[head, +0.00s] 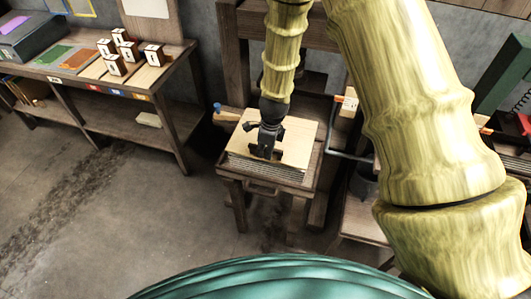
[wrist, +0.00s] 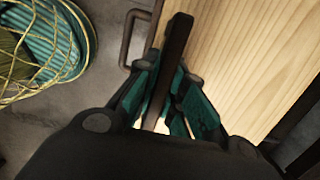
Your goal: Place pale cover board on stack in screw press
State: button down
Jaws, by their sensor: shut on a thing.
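The pale cover board (head: 296,136) is flat and level over the layered stack (head: 262,174) on the wooden screw press stand in the head view. Its wood grain fills much of the wrist view (wrist: 240,60). My gripper (head: 265,150) is above the board's near-left part, pointing down. In the wrist view its teal fingers (wrist: 165,105) are closed around a dark upright bar (wrist: 177,45), which seems to be a grip on the board. The board's edges look roughly in line with the stack. I cannot tell whether a thin gap remains between them.
The press frame (head: 232,55) rises behind the stand, and my arm hides part of it. A metal handle (wrist: 130,38) juts from the stand's front. A workbench (head: 165,75) with several small marked blocks stands at left. The floor (head: 100,230) between is clear.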

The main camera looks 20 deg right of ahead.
jog(key=shift+w, duration=0.25)
jog(key=shift+f+p, duration=0.75)
jog(key=shift+f, duration=1.05)
jog(key=c, duration=1.5)
grip_release()
jog(key=shift+s, duration=0.1)
jog(key=shift+r, duration=0.15)
jog(key=shift+s+d+r+b, duration=0.2)
jog(key=shift+r+b, duration=0.35)
jog(key=shift+r, duration=1.4)
jog(key=shift+s+d+r+b, duration=0.15)
jog(key=shift+r+b, duration=0.4)
jog(key=shift+r, duration=1.4)
jog(key=shift+s+d+r+b, duration=0.2)
jog(key=shift+r+b, duration=0.35)
jog(key=shift+r, duration=1.4)
jog(key=shift+w, duration=0.1)
